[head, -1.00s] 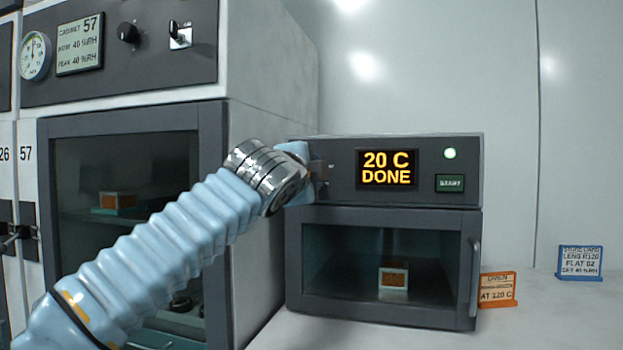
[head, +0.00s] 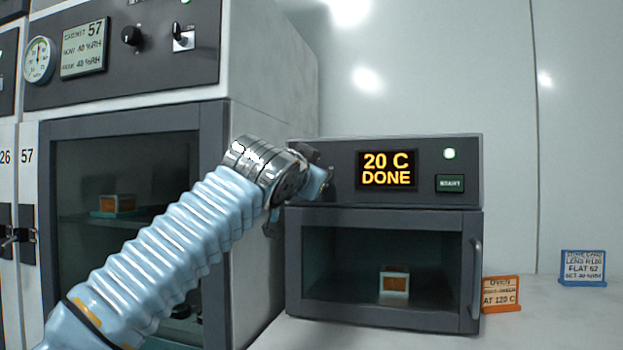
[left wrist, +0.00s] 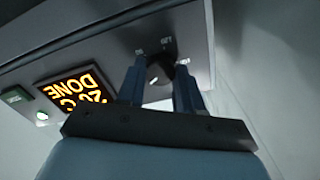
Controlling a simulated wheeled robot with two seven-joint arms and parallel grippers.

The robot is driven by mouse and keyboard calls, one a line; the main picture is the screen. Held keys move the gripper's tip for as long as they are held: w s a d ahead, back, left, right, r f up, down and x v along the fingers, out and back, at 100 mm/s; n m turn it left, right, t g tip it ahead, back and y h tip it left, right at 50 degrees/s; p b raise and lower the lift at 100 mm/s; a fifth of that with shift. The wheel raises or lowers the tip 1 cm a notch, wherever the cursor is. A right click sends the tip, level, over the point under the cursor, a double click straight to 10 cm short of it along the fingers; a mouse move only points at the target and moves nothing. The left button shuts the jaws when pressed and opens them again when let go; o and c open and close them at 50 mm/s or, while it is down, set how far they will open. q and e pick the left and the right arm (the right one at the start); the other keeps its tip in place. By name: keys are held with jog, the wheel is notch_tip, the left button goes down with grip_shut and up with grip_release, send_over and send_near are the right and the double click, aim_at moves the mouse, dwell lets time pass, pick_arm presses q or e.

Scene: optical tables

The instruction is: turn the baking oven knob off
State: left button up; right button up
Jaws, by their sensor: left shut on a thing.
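The baking oven (head: 335,265) stands on the bench, its display (head: 387,170) reading "20 C DONE". Its knob is hidden behind my left gripper (head: 318,170) in the head view. In the left wrist view the dark knob (left wrist: 158,73) sits on the panel between the two blue fingers of my left gripper (left wrist: 160,85), which is shut on it. The display (left wrist: 78,93) also shows there, turned over. The small panel labels by the knob are too blurred to read surely. My right gripper is not in view.
A cabinet marked 57 (head: 235,65) stands close on the left. An orange-framed card (head: 500,294) stands right of the oven, and a blue-framed card (head: 582,267) farther right. The oven door is closed over a small framed item (head: 394,280).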

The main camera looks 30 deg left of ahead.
pick_arm(q)
jog(key=n+b, duration=0.2)
jog(key=n, duration=1)
jog(key=shift+f, duration=0.2)
jog(key=shift+b, duration=0.3)
jog(key=o, duration=1)
jog(key=shift+o, duration=0.2)
jog(key=shift+r, duration=0.1)
jog(key=b+v, duration=0.2)
jog(key=v, duration=1.1)
jog(key=shift+s+d, duration=0.2)
jog(key=shift+s, duration=0.15)
